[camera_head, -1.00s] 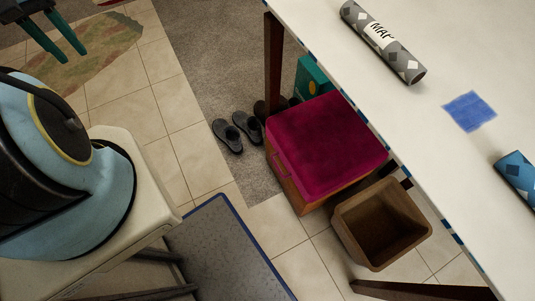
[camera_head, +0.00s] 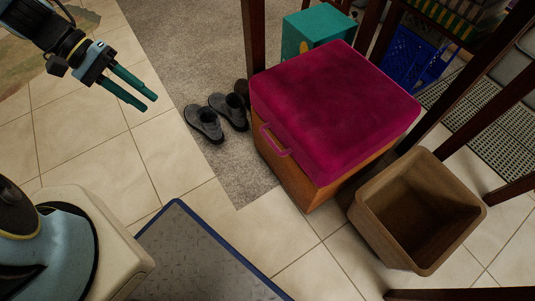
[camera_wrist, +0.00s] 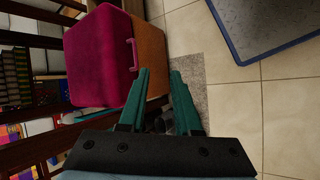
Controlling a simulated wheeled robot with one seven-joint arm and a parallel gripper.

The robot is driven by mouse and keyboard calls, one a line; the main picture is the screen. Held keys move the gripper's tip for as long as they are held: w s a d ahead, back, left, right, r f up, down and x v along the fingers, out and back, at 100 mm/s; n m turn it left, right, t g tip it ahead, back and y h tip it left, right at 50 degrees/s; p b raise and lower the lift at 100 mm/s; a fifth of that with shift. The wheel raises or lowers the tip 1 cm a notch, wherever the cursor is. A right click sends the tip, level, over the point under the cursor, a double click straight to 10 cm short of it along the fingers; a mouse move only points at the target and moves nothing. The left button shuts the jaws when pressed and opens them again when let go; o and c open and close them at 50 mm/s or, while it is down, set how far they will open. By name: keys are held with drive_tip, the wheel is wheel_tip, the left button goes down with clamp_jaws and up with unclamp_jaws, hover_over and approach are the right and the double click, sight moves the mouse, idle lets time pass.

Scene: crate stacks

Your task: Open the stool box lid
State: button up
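The stool box (camera_head: 295,181) has an orange-brown wooden body and a magenta cushioned lid (camera_head: 335,105), which is closed. A pink handle (camera_head: 273,140) sits on its front left side. In the wrist view the lid (camera_wrist: 98,55) and the handle (camera_wrist: 133,54) show to the left of my fingers. My gripper (camera_head: 149,103) is at upper left in the head view, apart from the box. Its two green fingers (camera_wrist: 160,85) are parted with nothing seen between them.
A brown open bin (camera_head: 420,210) stands right of the box. Dark shoes (camera_head: 215,118) lie on the grey carpet left of it. A blue-edged grey mat (camera_head: 205,262) lies in front. A teal box (camera_head: 318,32) and dark table legs (camera_head: 255,40) stand behind.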

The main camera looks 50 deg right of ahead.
sight(270, 139)
drive_tip(key=s+d+f+m+g+h+b, duration=0.2)
drive_tip(key=s+d+f+g+b, duration=0.15)
drive_tip(key=d+f+b, duration=0.55)
drive_tip(key=s+d+f+m+g+h+b, duration=0.1)
drive_tip(key=s+d+f+g+h+b, duration=0.3)
drive_tip(key=f+b, duration=0.95)
drive_tip(key=shift+y, duration=0.9)
drive_tip(key=shift+w+d+f+b+x, duration=0.25)
drive_tip(key=shift+b+x, duration=0.6)
drive_tip(key=shift+x, duration=1.35)
drive_tip(key=shift+w+d+r+b+x, duration=0.1)
drive_tip(key=shift+d+b+x, duration=0.25)
drive_tip(key=shift+b+x, duration=1.25)
drive_tip(key=shift+w+d+f+b+x, duration=0.15)
drive_tip(key=shift+d+x, duration=0.1)
drive_tip(key=shift+x, duration=2.6)
drive_tip(key=shift+r, duration=0.1)
drive_tip(key=shift+c, duration=0.4)
clamp_jaws()
drive_tip(key=shift+t, duration=0.25)
